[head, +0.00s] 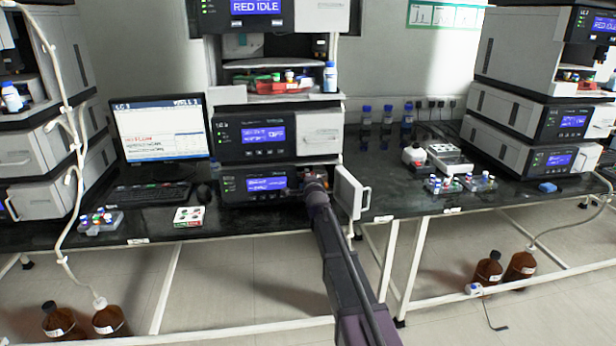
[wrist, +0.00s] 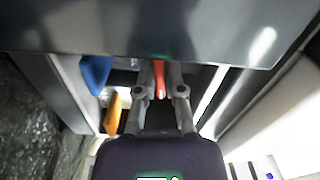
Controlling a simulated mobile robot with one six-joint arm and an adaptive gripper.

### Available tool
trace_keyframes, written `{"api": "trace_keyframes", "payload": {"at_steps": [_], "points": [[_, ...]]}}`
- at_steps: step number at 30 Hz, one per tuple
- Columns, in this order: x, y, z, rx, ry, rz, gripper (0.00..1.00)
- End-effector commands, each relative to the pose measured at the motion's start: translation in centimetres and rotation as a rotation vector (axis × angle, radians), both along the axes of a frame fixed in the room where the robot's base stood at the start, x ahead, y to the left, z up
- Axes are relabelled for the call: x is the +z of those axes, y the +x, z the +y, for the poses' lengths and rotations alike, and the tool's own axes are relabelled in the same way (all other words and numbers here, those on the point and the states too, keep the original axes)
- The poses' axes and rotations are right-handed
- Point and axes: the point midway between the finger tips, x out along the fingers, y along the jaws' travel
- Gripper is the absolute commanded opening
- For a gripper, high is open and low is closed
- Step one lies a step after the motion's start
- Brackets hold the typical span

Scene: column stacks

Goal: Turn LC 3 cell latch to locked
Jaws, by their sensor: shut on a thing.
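The LC 3 stack stands at the centre of the head view, and its lowest module (head: 240,184) has its small white door (head: 347,193) swung open to the right. My gripper (head: 314,182) reaches into that open compartment in the head view. In the wrist view my gripper (wrist: 160,88) is closed around a narrow red piece, which looks like the cell latch (wrist: 159,76). The latch's upper end is hidden under the dark module edge, so I cannot tell its locked or unlocked position. The head view hides the latch behind my arm.
In the wrist view a blue part (wrist: 96,73) and an orange part (wrist: 113,112) sit just left of my fingers. Compartment walls are close on both sides. A monitor (head: 158,130) and keyboard (head: 145,194) stand left of the stack; vial trays lie to the right.

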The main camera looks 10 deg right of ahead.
Motion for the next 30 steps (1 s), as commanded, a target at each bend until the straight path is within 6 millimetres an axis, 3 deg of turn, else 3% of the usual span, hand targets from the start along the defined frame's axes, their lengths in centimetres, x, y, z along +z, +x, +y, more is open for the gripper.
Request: {"api": "trace_keyframes", "payload": {"at_steps": [30], "points": [[0.03, 0.10, -0.06, 0.000, -0.925, 0.000, 0.00]]}}
